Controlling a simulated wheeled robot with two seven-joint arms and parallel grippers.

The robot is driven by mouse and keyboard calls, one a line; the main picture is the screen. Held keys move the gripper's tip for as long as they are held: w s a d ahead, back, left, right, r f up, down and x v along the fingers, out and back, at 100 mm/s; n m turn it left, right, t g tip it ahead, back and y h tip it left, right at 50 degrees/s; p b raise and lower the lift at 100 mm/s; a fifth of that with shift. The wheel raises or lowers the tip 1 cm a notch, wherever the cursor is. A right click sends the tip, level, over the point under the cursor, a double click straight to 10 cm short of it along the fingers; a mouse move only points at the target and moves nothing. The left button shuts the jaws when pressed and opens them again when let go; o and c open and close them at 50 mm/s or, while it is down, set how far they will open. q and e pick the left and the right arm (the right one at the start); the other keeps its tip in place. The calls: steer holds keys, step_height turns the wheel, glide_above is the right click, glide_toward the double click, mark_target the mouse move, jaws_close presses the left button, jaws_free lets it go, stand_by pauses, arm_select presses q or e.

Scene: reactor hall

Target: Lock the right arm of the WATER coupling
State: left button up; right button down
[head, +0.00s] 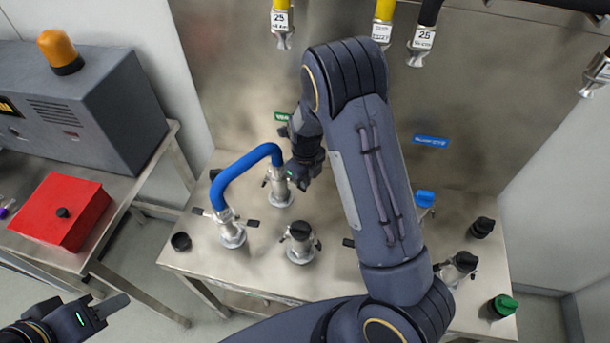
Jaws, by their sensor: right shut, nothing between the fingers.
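A blue hose (243,168) bends between two metal couplings on the steel bench. The rear one (280,192) stands below a green label (282,117), partly hidden by my arm, with only its first letters showing; I take it for the WATER coupling. A lever arm shows on its left side; its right arm is hidden by my gripper. My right gripper (292,176) is shut and empty, right at that coupling's right side; I cannot tell whether it touches. My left gripper (100,312) is at the lower left, away from the bench; its jaw opening is unclear.
The front coupling (232,232) has its arms spread outward. A black-capped coupling (300,243) stands to its right. More capped fittings, including green (503,306) and blue (425,198), are on the right. A red box (58,211) sits on the left table. Hoses hang above.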

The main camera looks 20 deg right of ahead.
steer(key=shift+w+a+f+b, duration=0.15)
steer(key=shift+f+b, duration=0.3)
steer(key=shift+f, duration=0.35)
steer(key=shift+w+a+f, duration=0.1)
steer(key=shift+a+f, duration=0.1)
steer(key=shift+f, duration=0.2)
steer(key=shift+s+d+r+p, duration=0.3)
steer(key=shift+s+d+r, duration=0.15)
steer(key=shift+r, duration=0.25)
steer(key=shift+w+r, duration=0.1)
steer(key=shift+r, duration=0.15)
steer(key=shift+r+p, duration=0.35)
steer(key=shift+r, duration=2.35)
